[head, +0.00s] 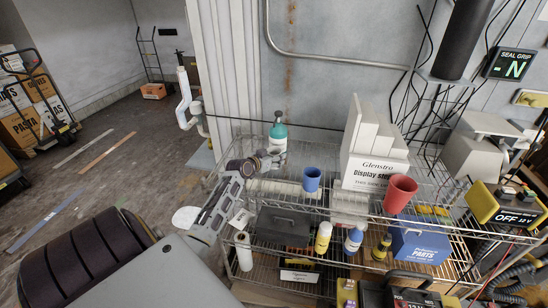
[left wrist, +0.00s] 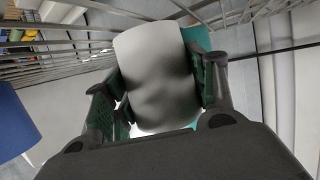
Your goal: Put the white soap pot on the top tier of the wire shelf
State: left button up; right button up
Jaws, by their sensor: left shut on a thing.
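A pot with a white body and a teal top (head: 278,131), which I take for the white soap pot, is at the back left of the wire shelf's top tier (head: 250,187). My left gripper (head: 270,158) is shut on it from the left. In the left wrist view, the pale body (left wrist: 157,75) fills the space between the fingers, with teal showing at its edges. The pot looks about upright at tier level; its base is hidden, so I cannot tell whether it touches the wires. My right gripper is not in view.
A blue cup (head: 312,179) stands right of the pot. Farther right are a white display-steps box (head: 372,172) and a red cup (head: 400,193). Bottles and boxes fill the lower tier. A wall (head: 330,88) rises behind; open floor (head: 105,160) lies left.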

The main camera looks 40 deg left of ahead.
pick_arm(q)
jog(key=shift+f, duration=0.2)
jog(key=o, duration=1)
jog(key=shift+s+r, duration=0.1)
jog(key=shift+r, duration=0.1)
jog(key=shift+b+v, duration=0.55)
jog(key=shift+v, duration=5.35)
